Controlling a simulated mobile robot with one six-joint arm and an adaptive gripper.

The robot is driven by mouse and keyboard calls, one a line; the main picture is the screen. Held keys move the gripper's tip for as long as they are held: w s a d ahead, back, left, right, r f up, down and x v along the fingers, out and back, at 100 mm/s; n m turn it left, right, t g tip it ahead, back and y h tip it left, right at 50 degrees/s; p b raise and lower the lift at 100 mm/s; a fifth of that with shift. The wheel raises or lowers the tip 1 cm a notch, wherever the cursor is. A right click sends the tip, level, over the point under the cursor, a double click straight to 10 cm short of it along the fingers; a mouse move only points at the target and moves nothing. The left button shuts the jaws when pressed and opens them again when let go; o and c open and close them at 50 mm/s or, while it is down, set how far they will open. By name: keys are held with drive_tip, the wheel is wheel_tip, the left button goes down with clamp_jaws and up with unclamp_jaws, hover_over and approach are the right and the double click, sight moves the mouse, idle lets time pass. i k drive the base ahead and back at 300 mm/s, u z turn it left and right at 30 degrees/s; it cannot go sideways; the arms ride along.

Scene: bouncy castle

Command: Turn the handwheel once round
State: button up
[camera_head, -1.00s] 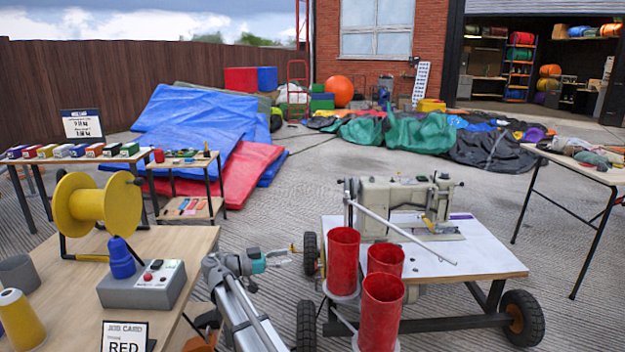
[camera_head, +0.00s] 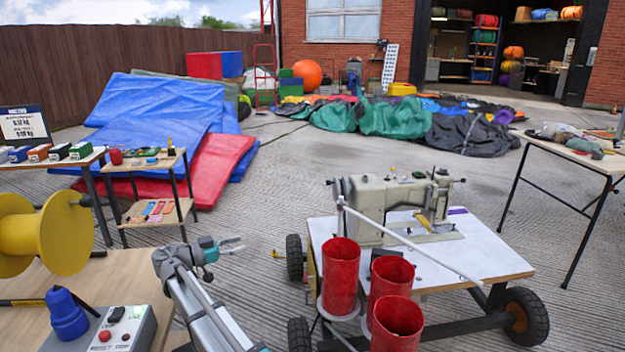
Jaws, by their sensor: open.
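A beige sewing machine (camera_head: 385,203) stands on a white-topped wheeled cart (camera_head: 490,262) right of centre. Its needle end is to the right. I cannot clearly make out a handwheel; the machine's left end, where a small dark knob (camera_head: 332,183) shows, is seen at a poor angle. My gripper (camera_head: 238,245) is at the end of my arm, left of the cart and apart from it. Its fingers are spread, point right and have nothing between them.
Three red cylinders (camera_head: 341,275) and a slanted pale rod stand at the cart's near side. A wooden bench with a yellow spool (camera_head: 62,232) and a grey control box (camera_head: 118,330) is at left.

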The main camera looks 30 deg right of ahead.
sight(336, 185)
drive_tip(key=z, duration=0.25)
drive_tip(key=i, duration=1.1)
drive_tip(key=z, duration=0.5)
